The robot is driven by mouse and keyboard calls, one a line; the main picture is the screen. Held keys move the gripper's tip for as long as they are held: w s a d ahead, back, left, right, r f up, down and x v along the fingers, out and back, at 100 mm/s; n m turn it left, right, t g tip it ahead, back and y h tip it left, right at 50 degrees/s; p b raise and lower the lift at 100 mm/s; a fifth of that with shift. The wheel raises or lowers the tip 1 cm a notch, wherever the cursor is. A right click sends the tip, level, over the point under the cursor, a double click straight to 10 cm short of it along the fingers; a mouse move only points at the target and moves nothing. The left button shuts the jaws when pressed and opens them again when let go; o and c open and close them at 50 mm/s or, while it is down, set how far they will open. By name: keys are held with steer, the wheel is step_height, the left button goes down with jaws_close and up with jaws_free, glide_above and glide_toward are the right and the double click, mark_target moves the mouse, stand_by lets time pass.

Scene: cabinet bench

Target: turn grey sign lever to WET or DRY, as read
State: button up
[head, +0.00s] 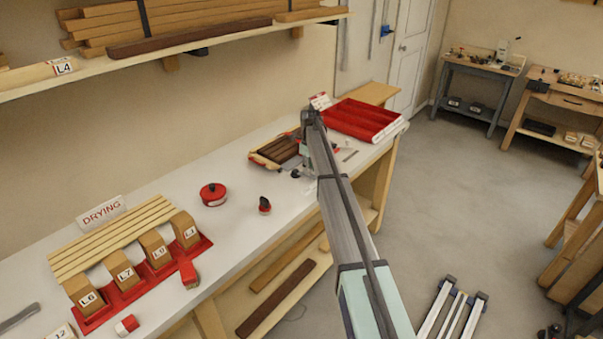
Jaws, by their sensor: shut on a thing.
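My arm reaches across the white bench (255,165), and my gripper (302,174) is low over it at its far right part, beside a rack of dark brown strips (277,150). The gripper is small and partly covered by my arm. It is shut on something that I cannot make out. A white sign reading DRYING (101,212) stands at the left, behind pale slats (115,240). I cannot pick out the grey sign lever, nor any WET or DRY marking.
A red compartment tray (362,118) sits beyond my gripper. A red round pot (213,194) and a small red-and-black object (264,205) stand nearer. Tan blocks with L labels (122,270) sit on a red base at the left. A shelf of boards (200,43) overhangs the bench.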

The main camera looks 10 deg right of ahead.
steer(key=shift+w, duration=0.1)
steer(key=shift+w+d, duration=0.4)
steer(key=shift+w, duration=0.5)
stand_by(0.4)
steer(key=o, duration=0.9)
step_height(320, 180, up, 9)
steer(key=p, duration=0.3)
